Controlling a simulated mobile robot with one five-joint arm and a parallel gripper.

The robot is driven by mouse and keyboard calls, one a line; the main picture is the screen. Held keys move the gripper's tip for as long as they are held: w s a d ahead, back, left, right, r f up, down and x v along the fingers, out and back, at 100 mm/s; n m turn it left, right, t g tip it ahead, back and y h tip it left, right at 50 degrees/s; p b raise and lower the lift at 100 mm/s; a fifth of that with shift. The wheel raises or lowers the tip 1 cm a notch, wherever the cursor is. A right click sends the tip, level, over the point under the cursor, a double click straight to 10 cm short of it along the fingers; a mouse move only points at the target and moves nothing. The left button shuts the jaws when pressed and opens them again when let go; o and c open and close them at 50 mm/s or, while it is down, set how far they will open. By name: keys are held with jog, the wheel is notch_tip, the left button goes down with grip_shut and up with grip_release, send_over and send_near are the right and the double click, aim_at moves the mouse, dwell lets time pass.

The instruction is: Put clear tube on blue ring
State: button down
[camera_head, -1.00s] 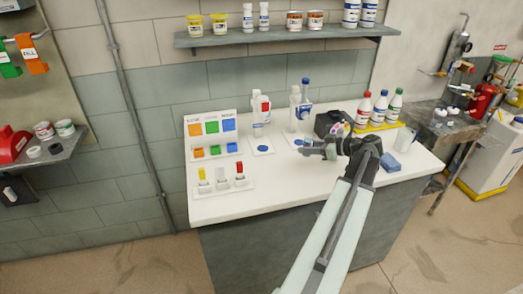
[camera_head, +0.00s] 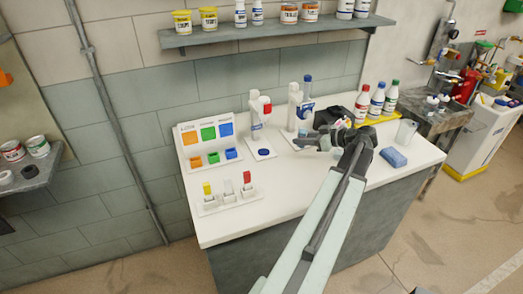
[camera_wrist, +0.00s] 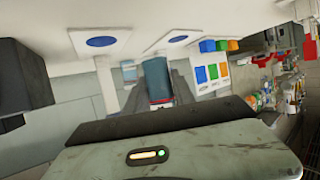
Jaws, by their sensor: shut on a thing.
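Two blue rings lie on white pads on the bench. One ring (camera_head: 264,152) is plain left of my gripper; in the wrist view both the left ring (camera_wrist: 103,41) and the right ring (camera_wrist: 178,38) show beyond the jaws. My gripper (camera_head: 305,142) is over the bench, shut on a dark blue-grey cylinder (camera_wrist: 157,80) with a reddish band. I cannot tell what this cylinder is.
A panel with orange, green and blue squares (camera_head: 209,131) stands behind the rack, with small coloured bins. The bench front centre is clear.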

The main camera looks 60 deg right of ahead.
jog(key=b, duration=0.1)
send_over(263, 152)
jog(key=shift+s+f, duration=0.1)
jog(key=shift+f, duration=0.65)
notch_tip(263, 152, down, 4)
jog(key=b, duration=0.4)
jog(key=shift+r, duration=0.25)
jog(key=shift+f, duration=0.25)
jog(key=c, duration=1)
grip_release()
jog(key=shift+r, duration=0.1)
jog(key=shift+c, duration=0.2)
jog(key=shift+r, duration=0.1)
